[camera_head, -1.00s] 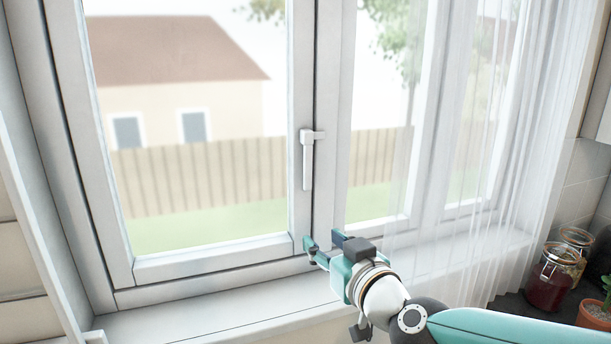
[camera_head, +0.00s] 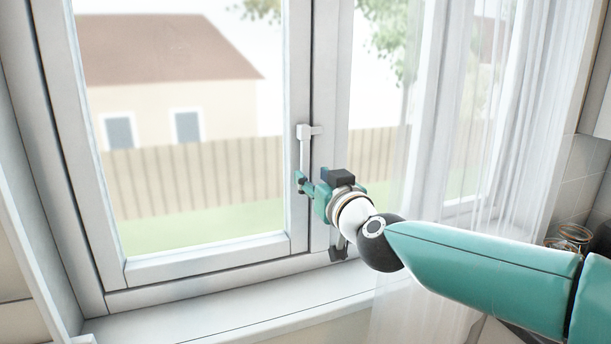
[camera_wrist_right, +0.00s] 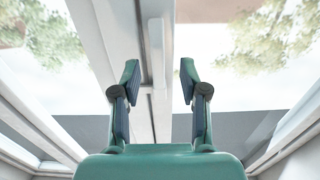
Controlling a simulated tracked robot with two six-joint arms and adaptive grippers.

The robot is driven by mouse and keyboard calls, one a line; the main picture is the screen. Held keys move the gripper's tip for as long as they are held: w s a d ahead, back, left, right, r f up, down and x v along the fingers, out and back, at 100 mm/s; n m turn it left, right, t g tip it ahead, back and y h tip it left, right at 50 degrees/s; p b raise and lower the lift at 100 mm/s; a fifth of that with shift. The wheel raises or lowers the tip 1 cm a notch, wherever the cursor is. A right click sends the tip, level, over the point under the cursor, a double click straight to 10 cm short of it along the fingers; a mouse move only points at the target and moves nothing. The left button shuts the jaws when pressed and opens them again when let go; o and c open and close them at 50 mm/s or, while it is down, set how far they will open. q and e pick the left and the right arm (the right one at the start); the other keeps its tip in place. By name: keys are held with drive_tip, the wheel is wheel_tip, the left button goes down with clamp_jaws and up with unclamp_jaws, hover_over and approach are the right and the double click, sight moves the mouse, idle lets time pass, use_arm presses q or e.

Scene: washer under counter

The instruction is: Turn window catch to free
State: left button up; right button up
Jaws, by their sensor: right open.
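The white window catch (camera_head: 305,150) is on the frame stile in the head view. Its lever points straight down from its pivot. My right gripper (camera_head: 302,182) is at the lower end of the lever and hides its tip. In the right wrist view the gripper (camera_wrist_right: 158,75) is open, with the white catch lever (camera_wrist_right: 156,50) showing between its two teal fingers. I cannot tell whether either finger touches the lever. My left gripper is not in view.
The window sash (camera_head: 205,247) is closed above a pale sill (camera_head: 235,315). A sheer curtain (camera_head: 425,200) hangs to the right, near my right arm. A glass jar (camera_head: 570,237) stands at the far right, partly hidden by the arm.

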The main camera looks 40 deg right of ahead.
sight(305, 170)
drive_tip(key=shift+x, duration=2.1)
drive_tip(key=shift+c, duration=0.2)
drive_tip(key=shift+d, duration=0.1)
clamp_jaws()
